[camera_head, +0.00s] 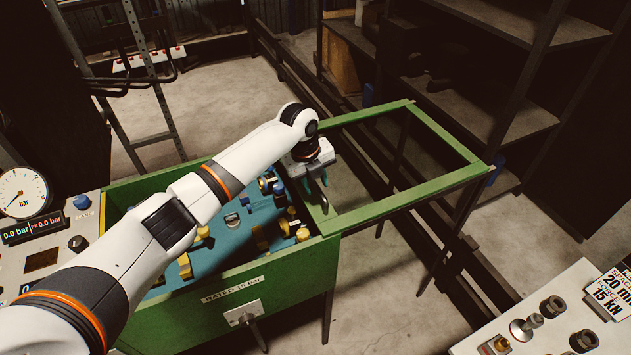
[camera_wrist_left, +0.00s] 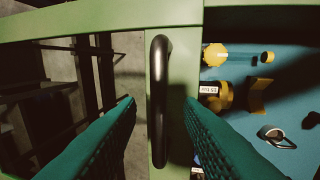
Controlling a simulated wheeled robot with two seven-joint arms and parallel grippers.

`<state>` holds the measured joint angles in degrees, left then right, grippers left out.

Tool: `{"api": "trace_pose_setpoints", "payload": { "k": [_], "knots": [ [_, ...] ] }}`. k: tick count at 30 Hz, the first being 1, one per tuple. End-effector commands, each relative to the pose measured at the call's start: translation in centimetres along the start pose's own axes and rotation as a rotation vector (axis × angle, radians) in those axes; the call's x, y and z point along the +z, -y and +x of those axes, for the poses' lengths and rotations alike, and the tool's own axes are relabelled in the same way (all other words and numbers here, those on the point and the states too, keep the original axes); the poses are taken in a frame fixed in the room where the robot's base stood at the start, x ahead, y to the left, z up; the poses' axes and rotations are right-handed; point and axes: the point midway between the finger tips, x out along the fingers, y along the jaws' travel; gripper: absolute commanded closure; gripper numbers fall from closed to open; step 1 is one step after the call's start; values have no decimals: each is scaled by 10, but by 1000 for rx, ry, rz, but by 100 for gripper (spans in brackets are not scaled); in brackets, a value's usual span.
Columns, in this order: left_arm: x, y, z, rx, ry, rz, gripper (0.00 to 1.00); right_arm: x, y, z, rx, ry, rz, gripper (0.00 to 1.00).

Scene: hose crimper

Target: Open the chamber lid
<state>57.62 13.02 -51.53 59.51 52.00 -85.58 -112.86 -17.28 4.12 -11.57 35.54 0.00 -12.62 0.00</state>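The green chamber (camera_head: 240,286) is a box with a blue floor and yellow and blue fittings inside. A green lid frame (camera_head: 440,185) extends to the right of the chamber, and the blue floor is visible beside it. A dark bar handle (camera_wrist_left: 159,110) stands on the frame's side bar nearest the chamber. My left gripper (camera_head: 317,184) is over this bar with its teal fingers apart. In the left wrist view the fingers lie on either side of the handle, with a visible gap on both sides. My right gripper is out of view.
A gauge panel (camera_head: 50,228) stands at the left and a grey control panel (camera_head: 550,325) at the lower right. Dark shelves (camera_head: 480,100) stand behind the frame. A lever plate (camera_head: 242,314) is on the chamber's front wall. Bare concrete floor (camera_head: 232,92) shows behind.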

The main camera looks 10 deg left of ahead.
Motion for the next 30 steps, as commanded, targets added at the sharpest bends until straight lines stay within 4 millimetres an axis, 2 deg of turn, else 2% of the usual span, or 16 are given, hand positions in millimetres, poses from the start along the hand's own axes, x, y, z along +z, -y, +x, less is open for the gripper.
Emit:
{"api": "trace_pose_setpoints", "payload": {
  "k": [7,11,24,30],
  "knots": [
    [1,0,0,-1,2,1,67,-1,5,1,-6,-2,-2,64],
    [0,0,-11,2,1,3,67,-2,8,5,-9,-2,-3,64],
    [0,1,-97,2,-1,1,67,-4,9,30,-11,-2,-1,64],
    [0,1,-117,0,0,0,67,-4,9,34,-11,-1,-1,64]
  ]
}}
